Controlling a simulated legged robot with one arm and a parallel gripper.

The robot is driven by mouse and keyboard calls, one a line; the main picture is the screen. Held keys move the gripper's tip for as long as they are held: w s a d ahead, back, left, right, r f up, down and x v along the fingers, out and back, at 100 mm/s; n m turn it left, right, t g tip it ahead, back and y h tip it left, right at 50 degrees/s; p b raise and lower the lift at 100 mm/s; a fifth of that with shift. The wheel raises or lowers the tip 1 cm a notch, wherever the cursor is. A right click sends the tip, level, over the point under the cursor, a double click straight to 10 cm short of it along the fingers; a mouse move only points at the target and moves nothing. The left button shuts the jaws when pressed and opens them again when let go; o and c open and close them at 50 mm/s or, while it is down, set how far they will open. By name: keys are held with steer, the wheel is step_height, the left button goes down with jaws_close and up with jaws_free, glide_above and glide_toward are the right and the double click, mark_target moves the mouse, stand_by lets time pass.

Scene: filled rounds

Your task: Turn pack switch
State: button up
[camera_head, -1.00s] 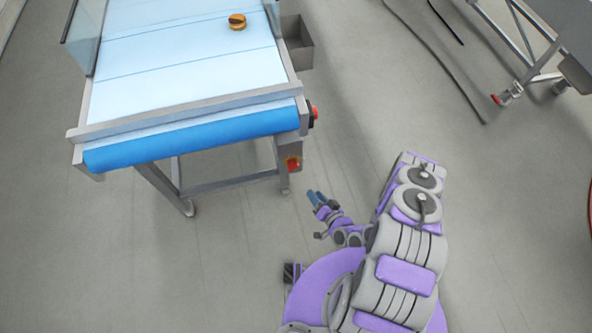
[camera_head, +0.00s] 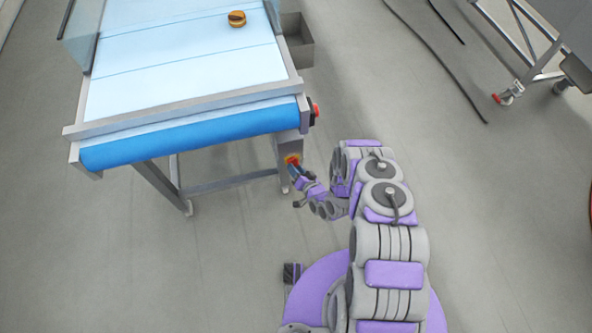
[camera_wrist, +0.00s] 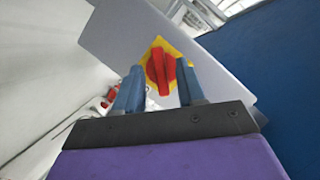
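The switch is a red rotary handle (camera_wrist: 159,72) on a yellow plate (camera_wrist: 184,46), mounted on a grey panel. In the wrist view the handle stands close to upright, tilted slightly. In the head view the switch (camera_head: 292,160) is on the grey box at the conveyor's right front corner. My gripper (camera_wrist: 160,88) is open, with one blue-grey finger on each side of the handle as seen in the wrist view. I cannot tell whether the fingers touch it. In the head view my gripper (camera_head: 294,172) is right at the switch, partly covering it.
The conveyor (camera_head: 190,85) has a light belt and a blue front roller (camera_head: 190,138). An orange-brown round item (camera_head: 237,19) lies on the belt. A red button (camera_head: 315,111) sits on the conveyor's side above the switch.

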steer(key=shift+w+a, duration=0.1)
steer(key=shift+w, duration=0.1)
jaws_close()
stand_by(0.3)
